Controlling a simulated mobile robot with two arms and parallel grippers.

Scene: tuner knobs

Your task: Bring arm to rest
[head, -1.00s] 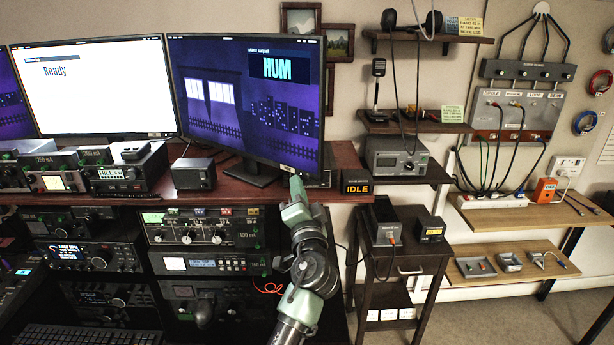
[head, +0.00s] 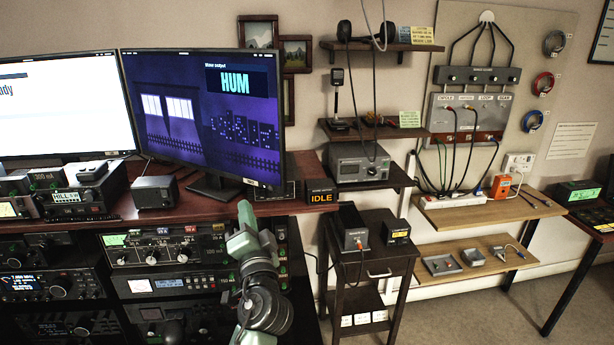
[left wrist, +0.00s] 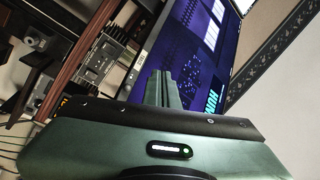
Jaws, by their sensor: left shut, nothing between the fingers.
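My left arm rises from the bottom of the head view, and its green-grey left gripper (head: 243,212) stands in front of the desk edge, below the right-hand monitor (head: 203,120). In the left wrist view the two fingers (left wrist: 162,80) are pressed together with nothing between them. The monitor with the word HUM fills much of that view behind the fingers. The tuner unit with knobs (head: 166,250) sits in the rack to the left of the gripper. My right gripper does not show in either view.
The dark red desk top (head: 130,212) carries radios and a small box (head: 155,191). An IDLE sign (head: 321,197) stands at the desk's right end. A dark side table (head: 372,265) and wooden shelves (head: 490,210) stand to the right. Floor shows at the lower right.

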